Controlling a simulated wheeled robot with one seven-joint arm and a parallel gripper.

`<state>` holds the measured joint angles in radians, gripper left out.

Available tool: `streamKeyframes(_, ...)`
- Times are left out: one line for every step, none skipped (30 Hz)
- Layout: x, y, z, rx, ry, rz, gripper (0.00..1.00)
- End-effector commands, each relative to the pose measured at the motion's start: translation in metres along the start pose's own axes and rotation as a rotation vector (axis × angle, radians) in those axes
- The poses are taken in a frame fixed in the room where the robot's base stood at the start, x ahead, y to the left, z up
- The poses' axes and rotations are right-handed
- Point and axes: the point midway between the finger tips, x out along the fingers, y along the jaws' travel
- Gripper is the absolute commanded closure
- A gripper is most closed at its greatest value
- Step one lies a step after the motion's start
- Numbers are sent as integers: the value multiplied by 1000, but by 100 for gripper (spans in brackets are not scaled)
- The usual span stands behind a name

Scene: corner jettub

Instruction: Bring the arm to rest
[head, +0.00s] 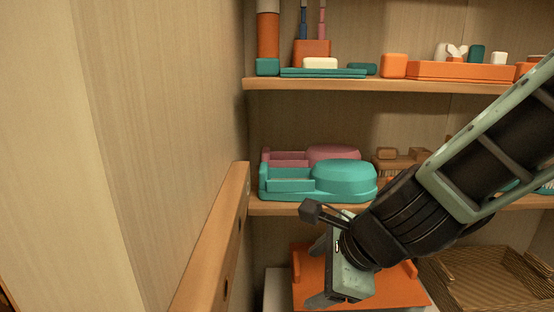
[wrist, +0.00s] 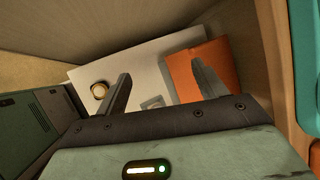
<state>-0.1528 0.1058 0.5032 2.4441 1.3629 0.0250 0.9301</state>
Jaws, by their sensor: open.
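My gripper (head: 318,272) hangs at the end of my arm in front of the shelves, pointing to the lower left. In the wrist view my gripper (wrist: 165,85) shows its two dark fingers spread apart with nothing held between them. Beyond the fingers are a white flat surface (wrist: 145,70) and an orange tray-like piece (wrist: 185,75). The orange piece (head: 305,262) also shows behind my gripper in the head view. Whether the fingers touch anything cannot be told.
A teal container (head: 345,182) and a pink one (head: 335,153) sit on the middle shelf (head: 285,207). The upper shelf (head: 360,84) holds bottles and orange trays. A wicker basket (head: 490,280) stands at the lower right. A wooden edge (head: 215,240) runs along the left.

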Motion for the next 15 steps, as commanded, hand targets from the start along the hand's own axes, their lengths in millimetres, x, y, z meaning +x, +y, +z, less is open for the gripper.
streamKeyframes(-5, 14, 8, -188, -30, 36, 30)
streamKeyframes(-8, 22, 11, -310, -48, 61, 30)
streamKeyframes(-13, 34, 14, -470, -70, 96, 30)
streamKeyframes(-16, 44, 15, -590, -86, 123, 30)
streamKeyframes(-20, 53, 15, -710, -102, 150, 30)
streamKeyframes(-25, 65, 13, -870, -121, 187, 30)
streamKeyframes(-29, 74, 10, -988, -135, 217, 30)
streamKeyframes(-33, 83, 7, -1106, -149, 248, 30)
streamKeyframes(-39, 94, 1, -1260, -166, 292, 30)
streamKeyframes(-44, 101, -4, -1374, -179, 325, 30)
streamKeyframes(-48, 107, -10, -1480, -190, 359, 30)
streamKeyframes(-54, 115, -18, -1615, -203, 404, 30)
streamKeyframes(-58, 119, -25, -1709, -213, 438, 30)
streamKeyframes(-62, 123, -32, -1795, -221, 471, 30)
streamKeyframes(-67, 126, -40, -1898, -231, 512, 30)
